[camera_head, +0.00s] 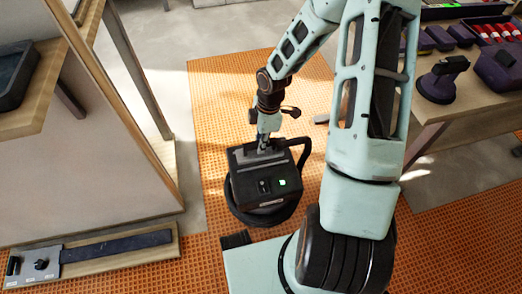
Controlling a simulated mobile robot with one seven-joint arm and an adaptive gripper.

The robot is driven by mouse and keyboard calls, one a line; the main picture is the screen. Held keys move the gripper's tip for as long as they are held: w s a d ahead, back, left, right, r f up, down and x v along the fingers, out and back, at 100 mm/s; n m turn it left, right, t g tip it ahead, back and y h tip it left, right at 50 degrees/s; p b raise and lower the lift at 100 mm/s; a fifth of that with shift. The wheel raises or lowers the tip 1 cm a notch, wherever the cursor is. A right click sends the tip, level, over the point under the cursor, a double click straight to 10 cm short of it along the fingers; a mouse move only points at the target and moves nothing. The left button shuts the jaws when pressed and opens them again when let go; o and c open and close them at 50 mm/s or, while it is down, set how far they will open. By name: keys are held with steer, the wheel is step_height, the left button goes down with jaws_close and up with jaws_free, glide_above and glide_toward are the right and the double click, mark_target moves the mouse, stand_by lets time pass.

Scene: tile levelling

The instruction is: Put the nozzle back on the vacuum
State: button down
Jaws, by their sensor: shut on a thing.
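A black box-shaped machine (268,180) with a round, wide base stands on the orange floor in the middle; it looks like the vacuum. It has a green-lit switch on its front and a dark curved hose or handle (303,152) at its right. My gripper (263,147) points down at the top of this machine, towards its back edge. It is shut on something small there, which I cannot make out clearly. I cannot pick out the nozzle with certainty; the fingertips are partly hidden by the machine and the small scale.
A low wooden board (100,258) with a dark strip and a knobbed grey unit lies at the lower left. A wooden-framed panel (95,150) stands at the left. A bench (455,125) with dark tools is at the right. The orange floor behind the machine is mostly clear.

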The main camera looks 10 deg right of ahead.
steer(key=shift+w+d+f, duration=0.25)
steer(key=shift+w+f, duration=0.55)
steer(key=shift+f, duration=0.15)
steer(key=shift+w+d+f+b, duration=0.15)
steer(key=shift+f+b, duration=0.35)
steer(key=shift+f, duration=0.4)
steer(key=shift+w+a+f+b, duration=0.15)
steer(key=shift+f+b, duration=0.3)
steer(key=shift+f, duration=0.45)
steer(key=shift+d, duration=0.1)
steer(key=shift+f, duration=0.2)
steer(key=c, duration=1.9)
jaws_free()
steer(key=shift+r, duration=0.1)
steer(key=r+p, duration=0.1)
steer(key=r, duration=0.3)
steer(key=d+r+p, duration=0.1)
steer(key=r+p, duration=0.1)
steer(key=r, duration=0.2)
steer(key=r+p, duration=0.2)
steer(key=r, duration=0.2)
steer(key=shift+s+d, duration=0.1)
steer(key=shift+d, duration=0.1)
